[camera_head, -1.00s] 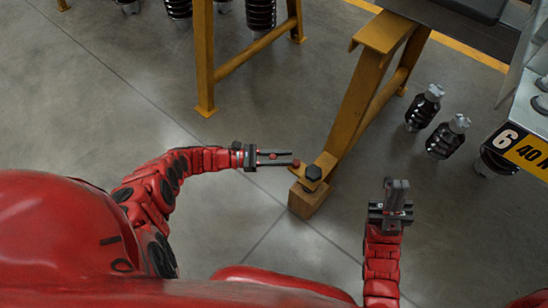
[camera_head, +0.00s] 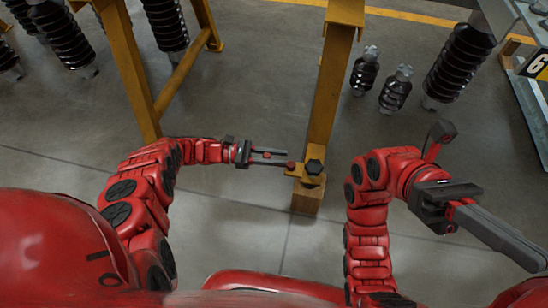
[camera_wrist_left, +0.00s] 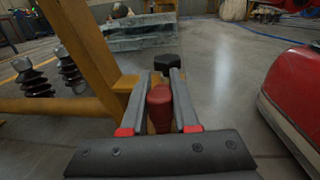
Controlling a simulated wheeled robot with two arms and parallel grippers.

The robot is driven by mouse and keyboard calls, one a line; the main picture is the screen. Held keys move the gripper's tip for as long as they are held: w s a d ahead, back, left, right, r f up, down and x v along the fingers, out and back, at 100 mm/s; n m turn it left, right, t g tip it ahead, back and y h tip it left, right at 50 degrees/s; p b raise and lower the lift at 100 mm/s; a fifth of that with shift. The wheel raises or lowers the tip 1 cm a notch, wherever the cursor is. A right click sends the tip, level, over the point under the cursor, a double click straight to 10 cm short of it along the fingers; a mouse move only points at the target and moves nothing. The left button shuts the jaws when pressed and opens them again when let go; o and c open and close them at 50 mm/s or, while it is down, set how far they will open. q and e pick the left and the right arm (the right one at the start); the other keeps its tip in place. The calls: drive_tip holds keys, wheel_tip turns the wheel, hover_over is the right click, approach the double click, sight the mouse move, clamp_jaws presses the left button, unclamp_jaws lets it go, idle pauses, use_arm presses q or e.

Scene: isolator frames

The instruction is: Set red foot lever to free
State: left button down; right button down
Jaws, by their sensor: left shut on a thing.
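The red foot lever (camera_head: 291,165) is a small red knob beside the black bolt head (camera_head: 314,167) at the foot of a yellow stand leg. In the left wrist view the red lever (camera_wrist_left: 159,106) sits between my two fingers, with the black bolt head (camera_wrist_left: 167,64) just beyond it. My left gripper (camera_head: 287,160) is shut on the red lever, which lies at its fingertips. The fingers hide parts of the lever's sides. My right gripper (camera_head: 500,238) is raised at the right, away from the lever; its finger gap is not clear.
Another yellow frame (camera_head: 130,70) stands to the left. Black ribbed insulators (camera_head: 396,90) stand on the floor at the back right. A grey rack (camera_head: 530,90) is at the far right. The floor around the block is clear.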

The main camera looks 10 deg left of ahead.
use_arm(q)
drive_tip(key=shift+w, duration=0.1)
use_arm(e)
drive_tip(key=shift+s, duration=0.15)
use_arm(q)
drive_tip(key=c, duration=0.7)
unclamp_jaws()
